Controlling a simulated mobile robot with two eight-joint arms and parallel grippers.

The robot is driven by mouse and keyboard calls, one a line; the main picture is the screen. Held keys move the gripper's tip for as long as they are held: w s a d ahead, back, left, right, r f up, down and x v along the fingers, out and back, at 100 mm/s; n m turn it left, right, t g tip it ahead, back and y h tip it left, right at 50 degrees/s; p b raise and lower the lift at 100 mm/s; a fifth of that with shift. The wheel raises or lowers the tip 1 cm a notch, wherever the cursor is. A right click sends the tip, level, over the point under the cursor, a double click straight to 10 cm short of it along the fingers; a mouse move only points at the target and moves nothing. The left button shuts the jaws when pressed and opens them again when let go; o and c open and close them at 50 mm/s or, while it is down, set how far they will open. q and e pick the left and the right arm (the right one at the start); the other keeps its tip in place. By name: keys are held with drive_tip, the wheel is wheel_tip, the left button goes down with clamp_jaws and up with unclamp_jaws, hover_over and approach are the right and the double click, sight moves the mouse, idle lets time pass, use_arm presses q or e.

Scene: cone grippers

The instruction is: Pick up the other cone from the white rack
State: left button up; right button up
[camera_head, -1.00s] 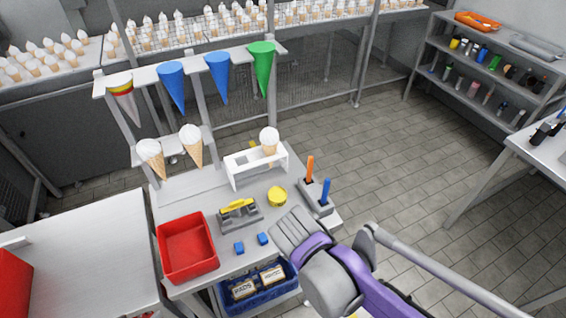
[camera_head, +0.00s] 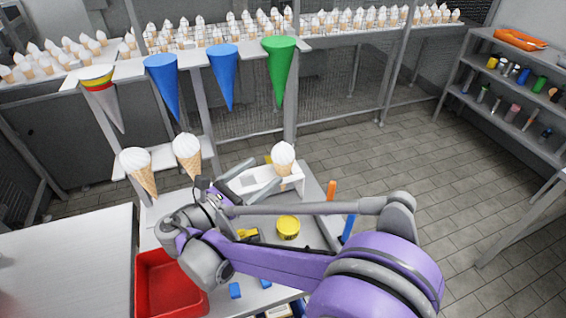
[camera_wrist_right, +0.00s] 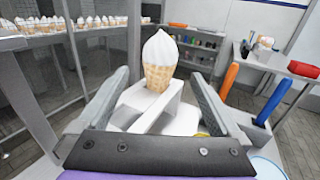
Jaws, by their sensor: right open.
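An ice-cream cone with a white top (camera_head: 283,157) stands upright in the white rack (camera_head: 296,184) on the small table. My right gripper (camera_head: 264,171) is open and empty, just left of the rack in the head view, with its fingers pointing toward the cone. In the right wrist view the cone (camera_wrist_right: 160,62) stands beyond and between the two spread fingers (camera_wrist_right: 160,84), apart from both; its lower tip is hidden by the white rack (camera_wrist_right: 165,108). My left gripper is not in view.
Two more cones (camera_head: 138,172) (camera_head: 187,156) hang in a shelf at left. Blue, green and striped cone holders (camera_head: 280,72) hang above. A yellow tin (camera_head: 288,228), orange handle (camera_head: 331,190), blue handle (camera_head: 348,228) and red tray (camera_head: 148,290) are near my arm.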

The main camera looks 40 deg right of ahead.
sight(275, 163)
drive_tip(key=d, duration=0.3)
drive_tip(key=w+d, duration=0.1)
drive_tip(key=d, duration=0.3)
drive_tip(key=shift+w+p, duration=0.15)
drive_tip(key=shift+p, duration=0.15)
drive_tip(key=shift+a, duration=0.1)
drive_tip(key=shift+r, duration=0.1)
drive_tip(key=c, duration=0.9)
